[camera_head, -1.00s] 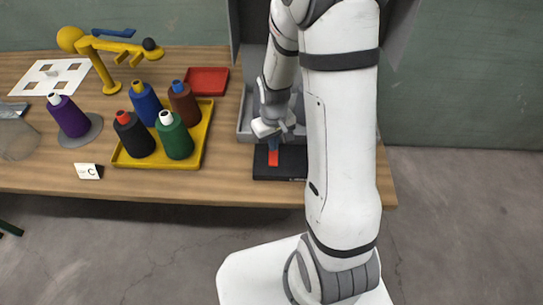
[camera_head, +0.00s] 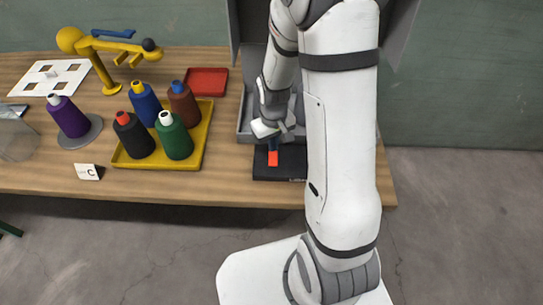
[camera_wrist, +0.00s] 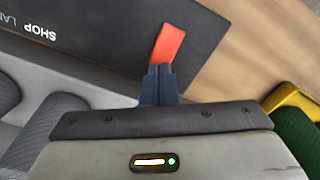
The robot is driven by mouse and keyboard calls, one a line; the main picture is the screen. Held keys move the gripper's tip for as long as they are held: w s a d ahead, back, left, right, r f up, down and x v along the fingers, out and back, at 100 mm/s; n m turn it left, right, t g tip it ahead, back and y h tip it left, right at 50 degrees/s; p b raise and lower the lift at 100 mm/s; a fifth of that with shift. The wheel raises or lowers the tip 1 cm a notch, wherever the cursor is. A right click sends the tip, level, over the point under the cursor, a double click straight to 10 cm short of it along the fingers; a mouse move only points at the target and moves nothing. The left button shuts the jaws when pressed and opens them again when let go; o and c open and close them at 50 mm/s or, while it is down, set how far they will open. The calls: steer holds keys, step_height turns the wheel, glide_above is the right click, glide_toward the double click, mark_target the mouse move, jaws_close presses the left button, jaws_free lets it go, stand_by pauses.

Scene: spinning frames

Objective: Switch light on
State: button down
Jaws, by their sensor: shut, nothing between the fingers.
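A flat black box (camera_head: 261,173) with a red rocker switch (camera_head: 272,158) lies near the front edge of the wooden table. In the wrist view the black box (camera_wrist: 95,40) carries white lettering reading "SHOP LA", partly cut off, and the red rocker switch (camera_wrist: 169,44) is just beyond my fingertips. My gripper (camera_head: 272,147) is shut and empty, with its dark blue fingers at the rocker's far end. My gripper also shows in the wrist view (camera_wrist: 158,70). I cannot tell whether the fingertips touch the rocker. No lit lamp is evident.
A grey open-fronted bin (camera_head: 245,122) stands behind the box. A yellow tray (camera_head: 204,140) with several coloured thread cones stands to the left. A yellow lamp-like arm (camera_head: 102,70), a red tray (camera_head: 207,81) and a "C" card (camera_head: 88,172) are farther left.

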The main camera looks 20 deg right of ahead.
steer(key=shift+f+b, duration=0.9)
steer(key=shift+f, duration=0.15)
stand_by(0.9)
steer(key=shift+r, duration=0.1)
steer(key=shift+r+p, duration=2.45)
steer(key=shift+r, duration=1)
steer(key=shift+r, duration=0.15)
steer(key=s+r+m+t, duration=0.1)
steer(key=s+r, duration=0.6)
steer(key=r, duration=0.3)
steer(key=s+r+m+t, duration=0.1)
steer(key=s+r+t, duration=0.1)
steer(key=s+r, duration=0.5)
steer(key=v, duration=0.3)
steer(key=shift+a+r, duration=0.15)
steer(key=shift+r, duration=0.1)
steer(key=shift+w, duration=0.1)
